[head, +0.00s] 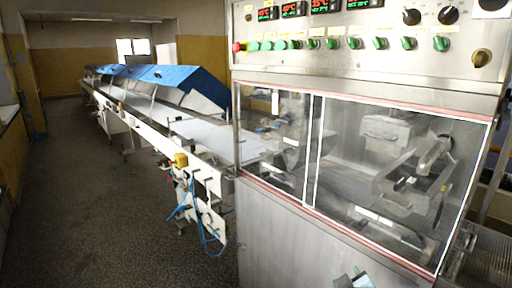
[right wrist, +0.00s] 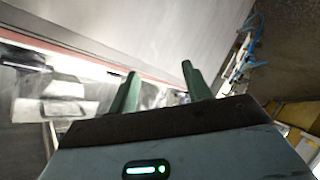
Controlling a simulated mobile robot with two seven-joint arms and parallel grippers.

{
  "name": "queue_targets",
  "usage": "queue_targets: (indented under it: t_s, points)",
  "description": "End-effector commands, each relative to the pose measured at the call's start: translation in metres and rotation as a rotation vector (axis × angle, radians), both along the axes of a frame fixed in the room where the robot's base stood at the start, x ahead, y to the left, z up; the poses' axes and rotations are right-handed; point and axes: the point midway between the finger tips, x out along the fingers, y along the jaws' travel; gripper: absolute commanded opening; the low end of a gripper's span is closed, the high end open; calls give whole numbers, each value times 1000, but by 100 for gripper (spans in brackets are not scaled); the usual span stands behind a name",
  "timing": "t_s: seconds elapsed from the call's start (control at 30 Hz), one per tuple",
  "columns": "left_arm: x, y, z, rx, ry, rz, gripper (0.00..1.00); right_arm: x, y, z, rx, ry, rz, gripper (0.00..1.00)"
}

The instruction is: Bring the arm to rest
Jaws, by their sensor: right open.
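My right gripper (right wrist: 160,69) shows in the right wrist view with its two green fingers apart and nothing between them. Its fingers lie in front of the steel enrober machine (head: 300,235), but I cannot tell the gap to its surface. In the head view only a small pale part of my own arm shows at the bottom edge. My left gripper is in neither view.
The enrober's glazed front (head: 275,140) fills the right of the head view. A control panel (head: 370,45) with knobs and red and green displays sits above it. A conveyor with blue covers (head: 180,76) runs back left. The floor (head: 90,200) at left is clear.

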Motion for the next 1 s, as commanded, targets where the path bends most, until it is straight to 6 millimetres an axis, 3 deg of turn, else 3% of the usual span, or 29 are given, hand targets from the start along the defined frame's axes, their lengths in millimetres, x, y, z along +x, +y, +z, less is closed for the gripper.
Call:
queue_targets:
  t_s: [0.03, 0.2, 0.4, 0.5, 0.7, 0.83, 1.0]
  points:
    - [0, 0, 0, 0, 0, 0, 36, -21, 2, -28, 32, 27, 12, 49]
    - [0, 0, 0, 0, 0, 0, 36, -90, 12, -97, 164, 89, 45, 49]
    - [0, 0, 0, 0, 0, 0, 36, -183, 23, -157, 331, 162, 52, 49]
    - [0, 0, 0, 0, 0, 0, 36, -231, 27, -178, 416, 198, 43, 49]
    - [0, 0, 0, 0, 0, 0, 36, -309, 33, -198, 556, 251, 8, 49]
    - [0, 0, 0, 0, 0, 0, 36, -334, 35, -201, 602, 265, -7, 49]
    - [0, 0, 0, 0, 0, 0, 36, -342, 35, -202, 619, 270, -13, 49]
